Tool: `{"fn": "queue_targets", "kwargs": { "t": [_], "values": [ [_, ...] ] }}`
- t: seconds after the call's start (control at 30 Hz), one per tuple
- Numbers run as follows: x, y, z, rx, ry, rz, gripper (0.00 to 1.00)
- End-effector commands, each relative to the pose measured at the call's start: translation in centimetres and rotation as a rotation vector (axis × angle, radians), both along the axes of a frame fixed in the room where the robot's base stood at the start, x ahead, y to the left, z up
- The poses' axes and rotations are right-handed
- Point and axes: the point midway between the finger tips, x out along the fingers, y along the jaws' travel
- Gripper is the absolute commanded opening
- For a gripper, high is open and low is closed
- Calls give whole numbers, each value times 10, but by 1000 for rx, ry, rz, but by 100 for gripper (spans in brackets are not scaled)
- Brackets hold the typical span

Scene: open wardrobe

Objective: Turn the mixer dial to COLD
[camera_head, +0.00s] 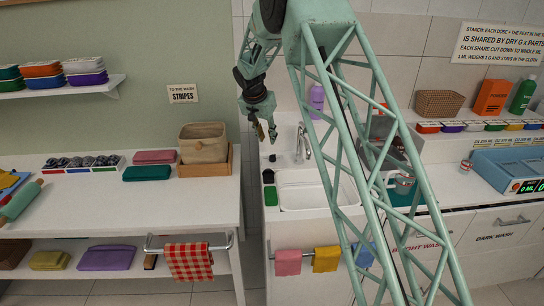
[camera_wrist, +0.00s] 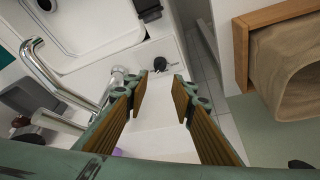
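The mixer dial (camera_wrist: 160,65) is a small dark knob on the white sink counter. In the wrist view it shows just beyond and between my fingertips; its pointer and any COLD label are too small to read. In the head view a small dark spot (camera_head: 272,158) on the counter left of the faucet looks like the same dial. The chrome faucet (camera_head: 304,142) stands beside it and shows in the wrist view (camera_wrist: 45,75). My gripper (camera_wrist: 160,83) is open and empty, above the counter. In the head view my gripper (camera_head: 266,132) hangs over the counter's left side.
The white sink basin (camera_head: 310,190) lies in front of the faucet. A black item (camera_wrist: 150,8) lies by the basin's edge. A beige basket (camera_head: 203,143) in a wooden tray (camera_wrist: 241,55) stands to the side, across a gap. A purple bottle (camera_head: 316,100) stands behind the faucet.

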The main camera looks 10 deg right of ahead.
Motion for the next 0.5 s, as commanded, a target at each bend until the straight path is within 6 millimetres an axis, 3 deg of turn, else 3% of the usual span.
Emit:
{"fn": "queue_targets", "kwargs": {
  "t": [0.5],
  "values": [
    [4, -3, -13, 0, 2, 1, 24]
  ]
}}
